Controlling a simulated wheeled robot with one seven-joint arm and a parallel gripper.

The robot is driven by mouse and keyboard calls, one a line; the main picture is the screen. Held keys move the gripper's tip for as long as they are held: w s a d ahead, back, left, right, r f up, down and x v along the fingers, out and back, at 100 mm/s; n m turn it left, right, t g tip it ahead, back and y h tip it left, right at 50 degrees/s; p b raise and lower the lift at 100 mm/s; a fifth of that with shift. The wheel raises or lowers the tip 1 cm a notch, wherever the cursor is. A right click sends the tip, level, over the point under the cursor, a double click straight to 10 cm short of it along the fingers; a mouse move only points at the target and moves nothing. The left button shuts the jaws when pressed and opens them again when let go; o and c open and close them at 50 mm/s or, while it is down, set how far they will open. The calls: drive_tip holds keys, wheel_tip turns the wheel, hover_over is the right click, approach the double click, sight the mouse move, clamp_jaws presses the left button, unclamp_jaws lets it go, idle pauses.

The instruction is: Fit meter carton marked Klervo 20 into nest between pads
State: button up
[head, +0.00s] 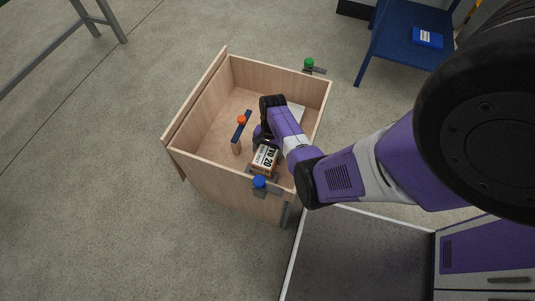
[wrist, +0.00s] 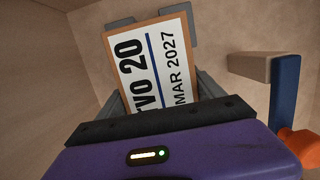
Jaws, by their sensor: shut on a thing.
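The meter carton (head: 265,159) is brown with a white label; part of "VO 20" reads on it in the head view. In the wrist view the carton (wrist: 158,62) shows "VO 20", a blue line and "MAR 2027". My gripper (head: 262,145) is inside the wooden crate, shut on the carton near the crate's front wall. Its fingers (wrist: 160,92) lie along both sides of the carton. Grey pads (wrist: 178,26) show beyond the carton's far end and at its upper left. How deep the carton sits between the pads is hidden.
The wooden crate (head: 215,178) has walls all round. A blue bar with an orange knob (head: 241,120) stands on a wooden post inside, left of my gripper. Blue (head: 260,182) and green (head: 309,63) knobs sit on the crate's rim. A blue table (head: 400,52) stands at upper right.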

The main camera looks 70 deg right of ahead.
sight(269, 148)
drive_tip(key=shift+f+b, duration=1.15)
drive_tip(key=shift+f, duration=0.4)
idle(0.7)
drive_tip(key=shift+r, duration=0.15)
drive_tip(key=shift+r+p, duration=1.2)
drive_tip(key=shift+p, duration=0.15)
idle(1.3)
drive_tip(key=shift+f+b, duration=0.9)
drive_tip(key=shift+f, duration=0.5)
drive_tip(key=o, duration=2)
drive_tip(key=shift+r, duration=0.15)
drive_tip(key=r+p, duration=0.1)
drive_tip(key=r, duration=0.1)
drive_tip(key=d+r, duration=0.1)
drive_tip(key=r, duration=0.2)
drive_tip(key=r+p, duration=0.1)
drive_tip(key=r, duration=0.1)
drive_tip(key=shift+d+r+p, duration=0.25)
drive_tip(key=shift+d+p, duration=0.05)
drive_tip(key=shift+p, duration=0.05)
